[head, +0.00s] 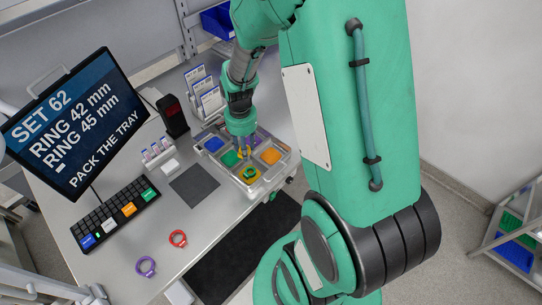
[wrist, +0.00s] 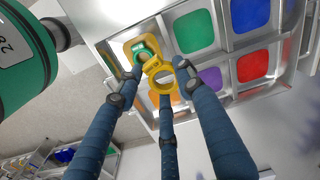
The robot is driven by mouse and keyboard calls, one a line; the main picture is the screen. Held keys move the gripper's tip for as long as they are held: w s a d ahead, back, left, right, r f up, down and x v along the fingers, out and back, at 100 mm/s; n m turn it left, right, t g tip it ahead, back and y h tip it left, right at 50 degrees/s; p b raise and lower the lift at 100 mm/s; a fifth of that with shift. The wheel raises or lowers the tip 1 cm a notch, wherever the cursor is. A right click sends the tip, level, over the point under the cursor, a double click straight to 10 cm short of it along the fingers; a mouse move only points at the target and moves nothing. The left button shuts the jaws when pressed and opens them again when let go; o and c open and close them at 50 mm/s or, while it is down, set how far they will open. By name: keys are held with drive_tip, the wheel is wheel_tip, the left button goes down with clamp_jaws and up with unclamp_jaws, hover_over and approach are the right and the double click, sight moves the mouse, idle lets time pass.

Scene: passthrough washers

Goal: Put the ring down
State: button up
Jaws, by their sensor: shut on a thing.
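My gripper (wrist: 160,88) is shut on a yellow ring (wrist: 153,66) and holds it over the metal tray. In the head view my gripper (head: 242,153) points down at the tray (head: 272,180), and the held ring is mostly hidden by the fingers. A green ring (wrist: 145,50) lies in the yellow compartment (wrist: 129,47), close beside the held ring in the wrist view; the green ring also shows in the head view (head: 249,173). I cannot tell how high the yellow ring is above the tray.
A red ring (head: 178,239) and a purple ring (head: 146,267) lie on the table front. A monitor (head: 62,125) listing ring 42 mm and ring 45 mm, a keyboard (head: 115,213), a dark mat (head: 195,186) and a black device (head: 173,117) stand left of the tray.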

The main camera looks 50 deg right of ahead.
drive_tip(key=s+d+r+m, duration=0.1)
drive_tip(key=s+d+m, duration=0.2)
drive_tip(key=d, duration=0.7)
drive_tip(key=shift+s+d, duration=0.2)
drive_tip(key=shift+d, duration=0.05)
hover_over(271, 156)
drive_tip(key=shift+s+f, duration=0.15)
drive_tip(key=shift+f, duration=2.9)
drive_tip(key=shift+f+b, duration=0.5)
drive_tip(key=shift+f, duration=1.35)
drive_tip(key=shift+f, duration=0.15)
drive_tip(key=o, duration=1)
drive_tip(key=shift+c, duration=0.2)
